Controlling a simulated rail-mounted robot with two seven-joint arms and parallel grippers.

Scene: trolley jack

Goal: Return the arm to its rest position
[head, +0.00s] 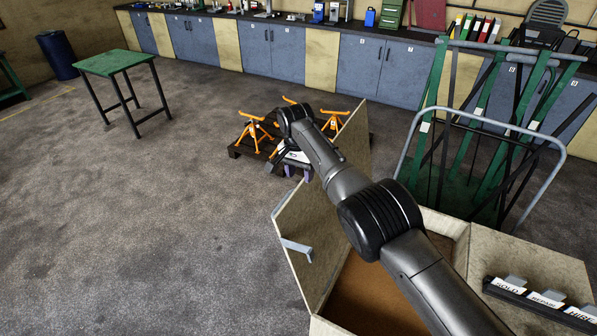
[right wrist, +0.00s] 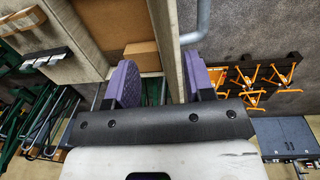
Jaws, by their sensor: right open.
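My right arm reaches from the lower right over an open wooden box (head: 372,300). My right gripper (head: 293,172) is at its far end, above the floor side of the box's raised panel (head: 308,240). The panel's edge (right wrist: 166,35) shows between and beyond the fingers; I cannot tell how far away. My left gripper is not in view.
Orange stands (head: 254,131) are on a dark pallet (head: 235,151) beyond the gripper. A trolley rack (head: 484,120) with green frames is at the right. A row of labelled blocks (head: 543,300) is at the lower right. A green table (head: 115,62) is at the left. The left floor is clear.

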